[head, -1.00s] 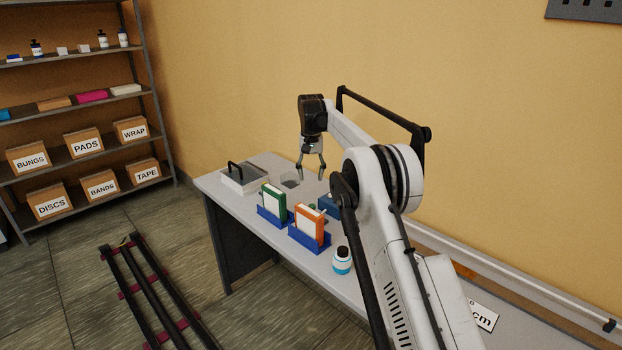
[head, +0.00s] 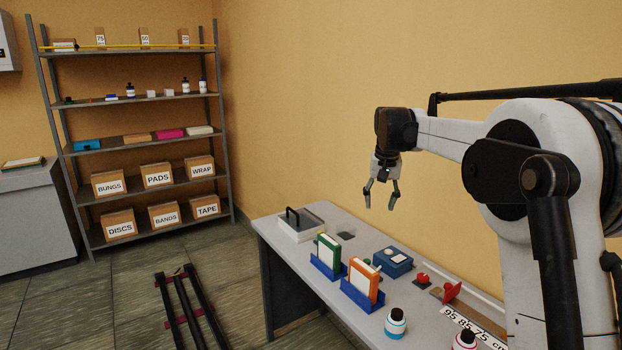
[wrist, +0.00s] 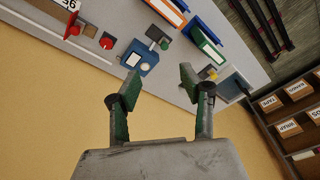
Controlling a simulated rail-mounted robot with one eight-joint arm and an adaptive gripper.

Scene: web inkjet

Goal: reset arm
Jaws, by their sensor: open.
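My gripper (head: 381,194) hangs in the air above the far part of the table (head: 352,228), with its fingers apart and nothing between them. In the wrist view the open gripper (wrist: 160,92) shows green finger pads with the table beyond them. My arm reaches in from the right of the head view, bent at a large joint.
The table holds a green binder (head: 328,252) and an orange binder (head: 364,280) in blue holders, a blue box (head: 391,263), a lidded grey-white case (head: 301,228), a bottle (head: 395,324) and red items (head: 452,291). Shelves (head: 140,184) stand left. A yellow wall is behind.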

